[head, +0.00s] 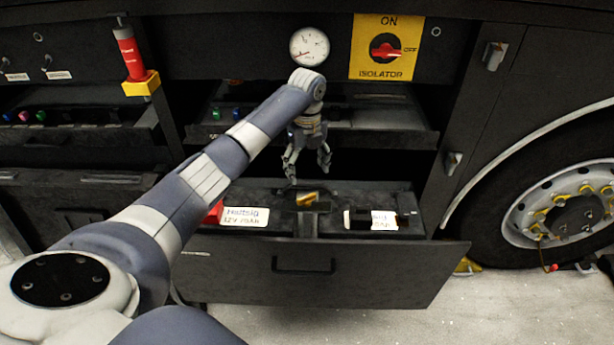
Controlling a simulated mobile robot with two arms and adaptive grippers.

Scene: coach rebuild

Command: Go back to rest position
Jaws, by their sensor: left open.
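My left arm reaches in from the lower left. My left gripper (307,165) hangs fingers down above the open battery drawer (215,262). Its fingers are spread and nothing shows between them. A small brass-coloured piece (306,199) lies just below the fingertips, between two labelled batteries. The left battery's label (246,217) and the right battery's label (383,220) show in the drawer. A red part (214,212) sits at the left battery's edge, partly hidden by my arm. My right gripper does not show.
An upper shelf drawer (385,135) juts out behind my gripper. A gauge (309,47) and yellow isolator panel (388,47) are above. A red-and-white cylinder (129,52) stands at left. A wheel (562,205) is at right. Pale floor (330,325) is clear in front.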

